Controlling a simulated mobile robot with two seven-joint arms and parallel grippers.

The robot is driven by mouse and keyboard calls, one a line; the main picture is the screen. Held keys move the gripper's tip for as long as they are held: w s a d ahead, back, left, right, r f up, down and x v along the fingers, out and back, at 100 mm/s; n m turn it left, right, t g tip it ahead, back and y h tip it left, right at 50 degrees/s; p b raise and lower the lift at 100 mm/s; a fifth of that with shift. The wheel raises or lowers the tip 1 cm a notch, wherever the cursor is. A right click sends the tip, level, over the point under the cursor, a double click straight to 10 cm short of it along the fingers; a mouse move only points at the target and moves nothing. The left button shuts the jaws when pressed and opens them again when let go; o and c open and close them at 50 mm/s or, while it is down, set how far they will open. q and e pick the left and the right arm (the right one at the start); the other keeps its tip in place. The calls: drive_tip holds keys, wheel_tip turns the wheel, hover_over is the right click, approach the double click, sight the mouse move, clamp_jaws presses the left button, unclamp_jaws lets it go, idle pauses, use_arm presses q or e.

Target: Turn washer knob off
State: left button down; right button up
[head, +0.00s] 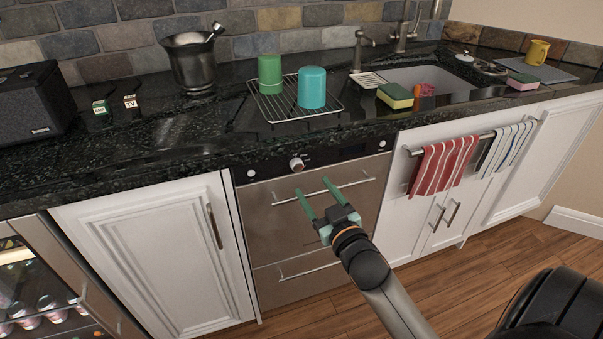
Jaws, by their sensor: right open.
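The washer (340,225) is a steel-fronted, two-drawer unit under the dark counter, with a black control strip along its top. Its round silver knob (297,164) sits on that strip, left of the middle. The turn position of the knob is too small to tell. My right gripper (314,194) is in front of the upper drawer, below and a little right of the knob. Its two green fingers are spread apart with nothing between them, and they point up toward the strip. The gripper does not cover the knob. My left gripper is not in view.
Long bar handles (310,192) stick out from both drawers. Striped towels (445,166) hang on a rail at the right. Green and teal cups stand on a wire rack (293,105) above the washer.

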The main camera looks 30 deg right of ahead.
sight(298, 167)
drive_tip(key=w, duration=0.2)
drive_tip(key=w+d, duration=0.1)
drive_tip(key=w, duration=0.4)
drive_tip(key=shift+w+d+b, duration=0.15)
drive_tip(key=shift+w+b, duration=0.2)
drive_tip(key=shift+c, duration=0.2)
clamp_jaws()
